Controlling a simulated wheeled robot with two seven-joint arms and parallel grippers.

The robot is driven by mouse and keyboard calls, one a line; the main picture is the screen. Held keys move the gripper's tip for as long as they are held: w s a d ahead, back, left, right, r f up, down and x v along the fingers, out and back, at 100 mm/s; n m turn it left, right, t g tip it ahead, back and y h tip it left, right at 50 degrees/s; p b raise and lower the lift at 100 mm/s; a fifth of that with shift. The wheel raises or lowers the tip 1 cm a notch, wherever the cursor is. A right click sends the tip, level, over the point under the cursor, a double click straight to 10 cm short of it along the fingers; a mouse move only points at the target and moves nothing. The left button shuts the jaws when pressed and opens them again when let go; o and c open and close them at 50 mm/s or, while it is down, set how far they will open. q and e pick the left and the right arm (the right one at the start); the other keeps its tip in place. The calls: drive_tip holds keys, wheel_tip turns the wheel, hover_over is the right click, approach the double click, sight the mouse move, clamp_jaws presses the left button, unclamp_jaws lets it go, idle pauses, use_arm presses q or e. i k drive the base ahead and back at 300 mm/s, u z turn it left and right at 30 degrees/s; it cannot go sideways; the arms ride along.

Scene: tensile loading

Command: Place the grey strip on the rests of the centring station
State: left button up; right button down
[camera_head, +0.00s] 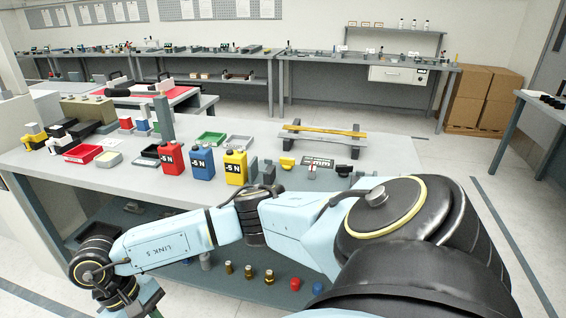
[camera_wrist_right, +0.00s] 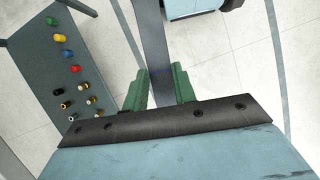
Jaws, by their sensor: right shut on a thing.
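My right gripper (camera_wrist_right: 160,72) has green fingers and is shut on a grey strip (camera_wrist_right: 154,40). The strip runs from between the fingers to the top edge of the right wrist view. In the head view only a green part of this gripper shows at the bottom edge; the strip cannot be made out there. On the bench, a stand with two dark rests (camera_head: 354,142) carries a yellow bar (camera_head: 325,130); I cannot tell whether this is the centring station. In front of it is a small plate marked mm (camera_head: 318,162). My left gripper is not in view.
Red (camera_head: 171,159), blue (camera_head: 202,162) and yellow (camera_head: 235,167) canisters stand on the bench left of the stand. Several small coloured pieces sit on the lower shelf (camera_head: 215,265). My right arm crosses before the bench.

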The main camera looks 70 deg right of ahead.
sight(312, 175)
drive_tip(key=z, duration=1.7)
